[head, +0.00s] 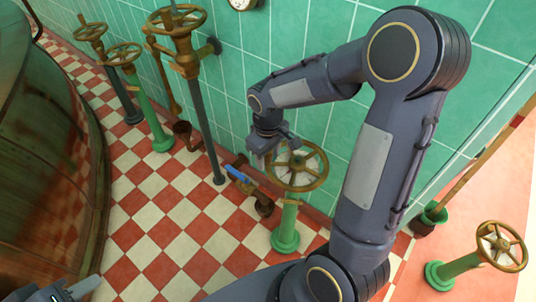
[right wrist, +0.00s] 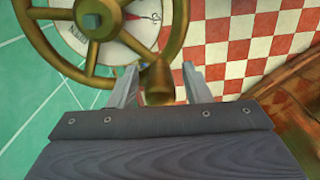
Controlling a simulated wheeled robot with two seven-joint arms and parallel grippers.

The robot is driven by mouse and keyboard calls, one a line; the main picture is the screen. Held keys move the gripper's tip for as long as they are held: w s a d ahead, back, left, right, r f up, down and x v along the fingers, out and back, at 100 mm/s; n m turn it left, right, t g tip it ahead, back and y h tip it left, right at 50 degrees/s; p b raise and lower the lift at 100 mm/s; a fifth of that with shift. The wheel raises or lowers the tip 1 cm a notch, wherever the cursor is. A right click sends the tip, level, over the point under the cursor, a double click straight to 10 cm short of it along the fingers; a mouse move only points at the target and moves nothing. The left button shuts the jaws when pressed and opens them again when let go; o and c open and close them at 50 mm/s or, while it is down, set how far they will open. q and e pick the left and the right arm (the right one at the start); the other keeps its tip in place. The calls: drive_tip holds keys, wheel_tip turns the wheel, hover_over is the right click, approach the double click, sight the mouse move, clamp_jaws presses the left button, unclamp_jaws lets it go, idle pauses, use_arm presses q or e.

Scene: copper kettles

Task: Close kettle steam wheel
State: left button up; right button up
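A brass handwheel (head: 297,160) with a pale dial under its spokes tops a green post (head: 287,225) by the tiled wall. In the right wrist view the wheel (right wrist: 92,21) fills the upper left, and its dial has a red pointer. My right gripper (head: 262,158) is at the wheel's left rim. In the right wrist view its two fingers (right wrist: 160,84) are apart, with the wheel's brass handle knob (right wrist: 158,84) between them; contact is unclear. My left gripper (head: 72,292) shows only partly at the lower left edge, its fingertips not clear.
Several other brass wheels stand on posts along the wall, one (head: 178,20) close by. A low pipe with a blue lever (head: 240,174) is beside the green post. Another wheel (head: 501,246) is at right. A large copper kettle (head: 45,150) fills the left. Checkered floor between is clear.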

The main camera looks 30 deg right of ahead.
clamp_jaws()
drive_tip(key=shift+w+d+r+m+p, duration=0.1)
drive_tip(key=shift+w+d+m+p, duration=0.25)
drive_tip(key=shift+m, duration=0.4)
drive_tip(key=shift+w+d+m+p, duration=0.1)
drive_tip(key=shift+w+d+m, duration=0.2)
drive_tip(key=shift+w+m, duration=0.35)
drive_tip(key=shift+w+d+m, duration=0.3)
drive_tip(key=shift+d+m, duration=0.2)
drive_tip(key=shift+m, duration=0.5)
drive_tip(key=shift+w+d+m+p, duration=0.4)
drive_tip(key=shift+d+m, duration=0.25)
drive_tip(key=shift+m, duration=0.4)
drive_tip(key=shift+w+d+m+p, duration=0.3)
drive_tip(key=shift+d+m+p, duration=0.25)
drive_tip(key=shift+m, duration=0.5)
drive_tip(key=shift+d, duration=0.15)
drive_tip(key=shift+o, duration=0.6)
unclamp_jaws()
